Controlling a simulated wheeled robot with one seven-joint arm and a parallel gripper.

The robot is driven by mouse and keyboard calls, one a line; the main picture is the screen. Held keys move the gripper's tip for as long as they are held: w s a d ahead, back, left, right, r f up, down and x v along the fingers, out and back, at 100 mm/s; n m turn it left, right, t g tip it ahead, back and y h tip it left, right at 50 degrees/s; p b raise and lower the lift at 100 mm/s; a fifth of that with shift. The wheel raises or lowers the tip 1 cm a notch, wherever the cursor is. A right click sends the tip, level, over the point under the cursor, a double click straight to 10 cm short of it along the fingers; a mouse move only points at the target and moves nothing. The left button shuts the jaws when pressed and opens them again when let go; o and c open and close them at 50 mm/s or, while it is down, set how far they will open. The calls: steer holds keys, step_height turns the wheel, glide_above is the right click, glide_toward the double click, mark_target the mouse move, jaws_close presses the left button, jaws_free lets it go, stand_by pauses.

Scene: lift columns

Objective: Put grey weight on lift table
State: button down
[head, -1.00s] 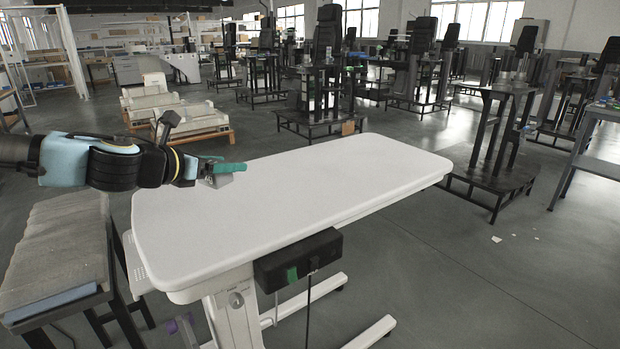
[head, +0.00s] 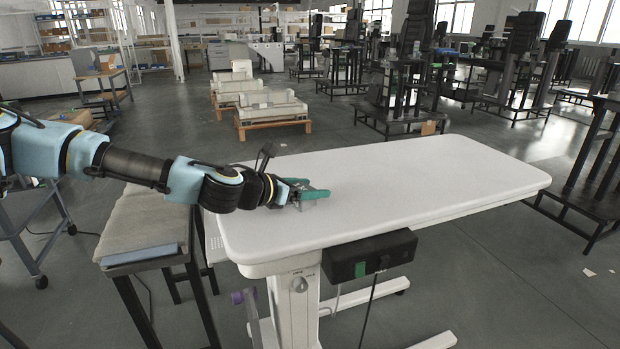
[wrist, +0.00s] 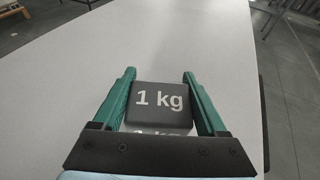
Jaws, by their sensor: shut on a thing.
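The grey weight (wrist: 160,100), marked "1 kg", sits between the two green fingers of my gripper (wrist: 160,88) in the wrist view. The fingers are shut on its sides. In the head view my gripper (head: 308,192) is over the left part of the white lift table (head: 420,195), close to its top. The weight is mostly hidden by the gripper there. I cannot tell for sure whether the weight touches the table top.
The rest of the table top is bare. A black control box (head: 370,255) hangs under its front edge. A stand with a grey padded top (head: 150,225) is at the left, under my arm. Pallets with pale blocks (head: 270,112) stand behind on the floor.

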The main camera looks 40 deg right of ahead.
jaws_free()
stand_by(0.3)
steer(key=p+v, duration=0.1)
steer(key=v, duration=0.2)
steer(key=p+v, duration=0.1)
steer(key=v, duration=0.5)
steer(key=shift+a+r+p, duration=0.2)
steer(key=shift+r+p, duration=0.2)
steer(key=shift+p+v, duration=0.85)
steer(key=shift+p, duration=0.4)
steer(key=shift+a+f+p, duration=0.15)
steer(key=shift+a+p, duration=0.25)
